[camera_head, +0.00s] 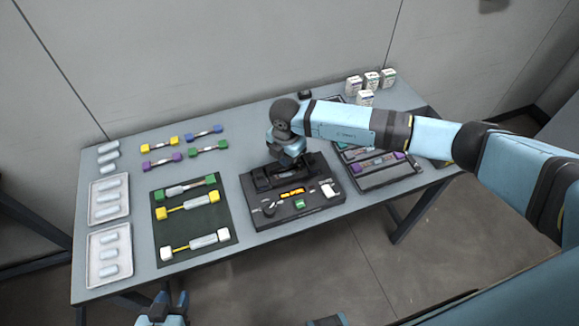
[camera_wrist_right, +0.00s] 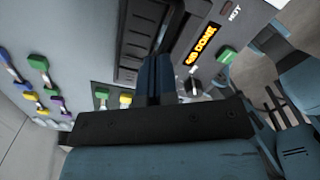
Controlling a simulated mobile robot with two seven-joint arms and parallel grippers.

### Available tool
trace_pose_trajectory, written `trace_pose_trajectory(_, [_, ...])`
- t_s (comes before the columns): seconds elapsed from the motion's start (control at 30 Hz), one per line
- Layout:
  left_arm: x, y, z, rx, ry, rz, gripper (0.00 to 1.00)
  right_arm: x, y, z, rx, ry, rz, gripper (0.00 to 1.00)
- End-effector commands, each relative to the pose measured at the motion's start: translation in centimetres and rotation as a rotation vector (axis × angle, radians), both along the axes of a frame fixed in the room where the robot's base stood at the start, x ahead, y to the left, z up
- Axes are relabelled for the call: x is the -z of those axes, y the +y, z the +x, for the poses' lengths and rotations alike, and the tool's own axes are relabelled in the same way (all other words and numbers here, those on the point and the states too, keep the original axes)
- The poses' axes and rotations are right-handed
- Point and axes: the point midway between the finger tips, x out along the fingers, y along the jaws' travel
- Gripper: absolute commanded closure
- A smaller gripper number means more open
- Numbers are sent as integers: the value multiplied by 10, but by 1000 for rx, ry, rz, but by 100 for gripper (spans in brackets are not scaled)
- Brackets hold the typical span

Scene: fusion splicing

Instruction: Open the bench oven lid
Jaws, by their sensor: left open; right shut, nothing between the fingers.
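The bench oven appears to be the black unit (camera_head: 312,208) in the middle of the table, with an orange display (camera_head: 292,193) and a green button (camera_head: 300,203). In the right wrist view its display (camera_wrist_right: 202,44) shows "DONE", with "HOT" printed beside it. A dark ribbed part (camera_wrist_right: 143,35), perhaps the lid, lies beside the fingers; I cannot tell its opening angle. My right gripper (camera_wrist_right: 155,75) is shut and empty, right at this part; contact is unclear. In the head view the right wrist hides much of the unit's back. My left gripper (camera_head: 170,303) is open, before the table's front edge.
A dark green mat (camera_head: 190,240) with several coloured-end pieces lies left of the unit. Two white trays (camera_head: 92,282) hold grey cylinders at the far left. A dark case (camera_head: 375,180) lies to the right, with small white boxes (camera_head: 367,97) behind.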

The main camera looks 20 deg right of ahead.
Motion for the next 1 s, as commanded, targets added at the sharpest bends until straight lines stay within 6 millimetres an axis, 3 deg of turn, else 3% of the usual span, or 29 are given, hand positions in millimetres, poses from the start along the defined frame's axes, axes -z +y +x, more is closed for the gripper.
trace_pose_trajectory(1.0, [-2,0,0,0,1,0,57,-13,0,12,0,0,0,100])
